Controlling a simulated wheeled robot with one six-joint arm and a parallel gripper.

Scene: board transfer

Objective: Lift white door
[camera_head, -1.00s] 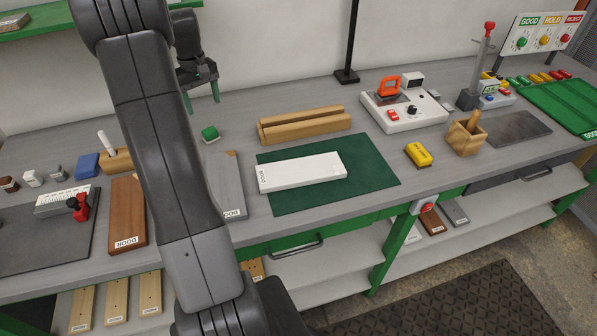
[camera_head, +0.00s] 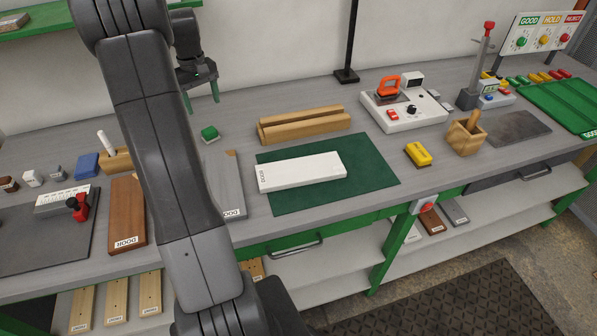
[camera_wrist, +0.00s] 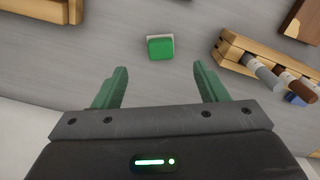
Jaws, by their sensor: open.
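The white door (camera_head: 300,172) is a flat white board with a dark-lettered label on its end. It lies flat on a dark green mat (camera_head: 370,170) on the bench. My gripper (camera_head: 202,98) is above the bench's back part, left of and behind the white door and apart from it. In the wrist view my gripper (camera_wrist: 160,78) is open, with two green fingers spread and nothing between them. The white door is not seen in the wrist view.
A small green block (camera_head: 210,133) sits on the bench near my gripper; it also shows in the wrist view (camera_wrist: 160,47). A wooden cradle (camera_head: 304,125) stands behind the mat. A grey board (camera_head: 224,185) and a yellow block (camera_head: 418,154) flank the mat.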

